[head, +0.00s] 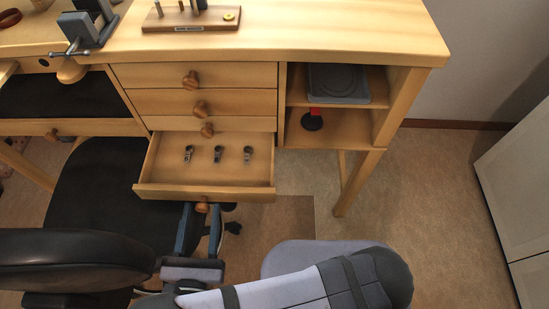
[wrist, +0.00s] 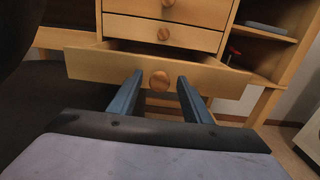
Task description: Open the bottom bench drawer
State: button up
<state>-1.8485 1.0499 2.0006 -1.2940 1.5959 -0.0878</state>
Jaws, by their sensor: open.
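The bottom bench drawer (head: 245,180) is pulled out from the wooden bench in the head view, with several small metal pieces (head: 218,154) lying inside. Its front also shows in the wrist view (wrist: 95,66), with a round wooden knob (wrist: 159,81) at the middle. My gripper (head: 203,207) is at the front of this drawer, its two blue fingers on either side of the knob. In the wrist view my gripper (wrist: 158,80) is open, with gaps seen between the fingers and the knob.
Closed drawers (head: 200,75) with knobs sit above. Open shelves (head: 335,125) stand to the right. A black chair (head: 75,260) is at the left, close to my gripper. A white cabinet (head: 520,190) stands far right. Floor (head: 430,200) between bench and cabinet is clear.

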aim_at(213, 160)
jog(key=w+b, duration=0.2)
jog(key=w, duration=1.5)
jog(key=s, duration=0.7)
jog(key=shift+s+d+r, duration=0.1)
jog(key=shift+s+r, duration=0.1)
jog(key=shift+s, duration=0.1)
jog(key=w+d+r+m+g+h+p, duration=0.1)
jog(key=d+r+m+h, duration=0.1)
jog(key=d, duration=0.2)
jog(key=w+d+r+m+g+h+p, duration=0.1)
jog(key=w+d+m+h+p, duration=0.1)
jog(key=d+h, duration=0.1)
jog(key=w+d+r+m+g+h+p, duration=0.2)
jog(key=d+m, duration=0.1)
jog(key=d, duration=0.2)
jog(key=shift+d+r, duration=0.2)
jog(key=shift+r, duration=0.1)
jog(key=d+r+m+g+h+p, duration=0.1)
jog(key=d+r+m+g+p, duration=0.1)
jog(key=d+m+g, duration=0.1)
jog(key=s+d+r+m+g+h+p, duration=0.1)
jog(key=d+m+g+p, duration=0.1)
jog(key=d, duration=0.4)
jog(key=s+d+r+m+g+h+p, duration=0.1)
jog(key=d+r+m+g+p, duration=0.1)
jog(key=d+m+g, duration=0.2)
jog(key=shift+s+d+r+h+p, duration=0.2)
jog(key=shift+d+r+h+p, duration=0.2)
jog(key=shift+d, duration=0.25)
jog(key=shift+f, duration=0.15)
